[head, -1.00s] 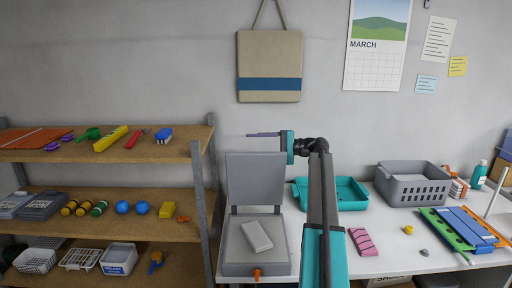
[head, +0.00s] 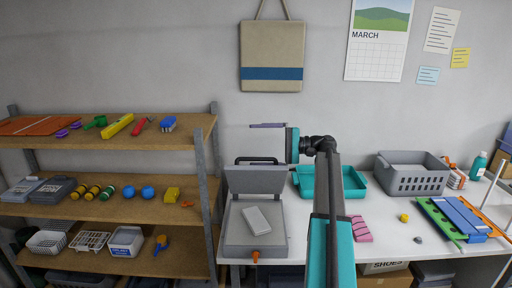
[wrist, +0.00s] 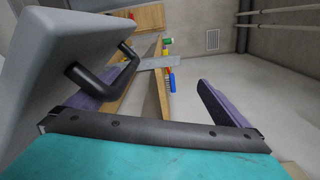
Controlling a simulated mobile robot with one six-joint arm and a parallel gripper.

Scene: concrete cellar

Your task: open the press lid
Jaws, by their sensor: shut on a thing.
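The press (head: 232,243) stands on the white bench. Its grey lid (head: 256,181) is raised at the back, and a pale block (head: 257,217) lies in the press. The lid's black handle (head: 256,160) shows above its top edge. My gripper (head: 267,125) is above the lid in the head view and points left. In the wrist view its purple fingers (wrist: 160,100) stand wide apart, with no thing visible between them. The lid (wrist: 70,45) and handle (wrist: 107,80) are close beside the left finger; the handle overlaps it, and I cannot tell whether they touch.
A teal tray (head: 354,188) and a grey basket (head: 391,181) stand right of the press. A pink object (head: 361,229) lies near my arm. A wooden shelf (head: 90,207) with several items is at the left. A cloth bag (head: 271,57) hangs on the wall above.

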